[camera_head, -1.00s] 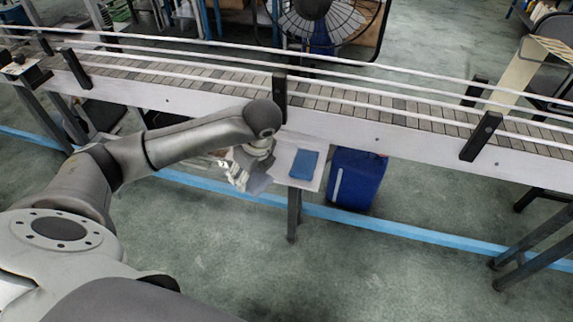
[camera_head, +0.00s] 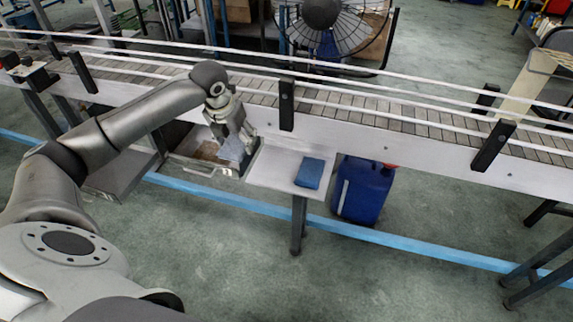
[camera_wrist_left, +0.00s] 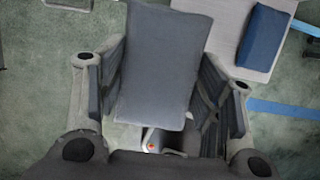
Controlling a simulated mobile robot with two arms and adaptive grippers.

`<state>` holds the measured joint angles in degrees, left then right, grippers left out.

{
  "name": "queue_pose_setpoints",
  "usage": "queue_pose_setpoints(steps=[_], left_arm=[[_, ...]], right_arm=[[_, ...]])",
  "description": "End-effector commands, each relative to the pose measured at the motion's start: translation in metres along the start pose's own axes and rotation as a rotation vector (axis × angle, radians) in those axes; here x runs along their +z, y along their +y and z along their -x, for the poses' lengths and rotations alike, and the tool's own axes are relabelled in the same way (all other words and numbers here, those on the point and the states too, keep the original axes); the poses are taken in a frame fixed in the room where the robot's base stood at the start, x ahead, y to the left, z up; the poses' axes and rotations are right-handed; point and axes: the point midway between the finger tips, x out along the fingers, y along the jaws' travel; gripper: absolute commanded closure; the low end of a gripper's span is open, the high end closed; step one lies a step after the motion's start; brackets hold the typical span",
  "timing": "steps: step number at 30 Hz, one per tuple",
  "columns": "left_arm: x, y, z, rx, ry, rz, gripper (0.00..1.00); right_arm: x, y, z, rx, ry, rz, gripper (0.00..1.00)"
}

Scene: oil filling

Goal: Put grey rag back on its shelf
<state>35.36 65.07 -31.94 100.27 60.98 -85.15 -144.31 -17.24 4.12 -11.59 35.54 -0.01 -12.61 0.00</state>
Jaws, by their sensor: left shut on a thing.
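The grey rag (camera_wrist_left: 158,65) is a flat, rectangular grey-blue piece held between the fingers of my left gripper (camera_wrist_left: 160,105). In the head view the grey rag (camera_head: 233,150) hangs below my left gripper (camera_head: 236,140), just left of the small white shelf under the conveyor. The white shelf (camera_head: 270,166) holds a folded blue rag (camera_head: 310,173) at its right side; its left part looks bare. In the left wrist view the blue rag (camera_wrist_left: 262,36) and the shelf (camera_wrist_left: 215,12) lie at the upper right. My right gripper is out of view.
The conveyor (camera_head: 360,112) with its rails and black posts runs above the shelf. A blue canister (camera_head: 362,190) stands right of the shelf. An open drawer or tray (camera_head: 195,165) is below the conveyor, left of the shelf. A fan (camera_head: 325,20) stands behind.

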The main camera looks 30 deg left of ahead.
Motion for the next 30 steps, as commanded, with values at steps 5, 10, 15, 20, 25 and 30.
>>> queue_pose_setpoints(steps=[5,10,15,20,25,30], left_arm=[[0.018,-0.035,-0.021,-0.007,0.001,0.001,0.62],[0.035,-0.066,-0.045,-0.005,0.002,0.000,0.62],[0.038,-0.085,-0.083,-0.002,0.004,0.003,0.62],[0.042,-0.094,-0.100,-0.001,0.001,0.003,0.62],[0.043,-0.100,-0.110,0.001,0.002,0.002,0.62],[0.035,-0.100,-0.134,0.001,0.004,0.002,0.62]], right_arm=[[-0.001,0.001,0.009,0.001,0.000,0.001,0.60],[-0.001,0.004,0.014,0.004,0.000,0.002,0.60],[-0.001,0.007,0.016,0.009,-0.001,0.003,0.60],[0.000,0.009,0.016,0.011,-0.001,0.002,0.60],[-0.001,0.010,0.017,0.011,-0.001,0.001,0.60],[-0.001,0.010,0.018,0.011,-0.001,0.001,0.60]])
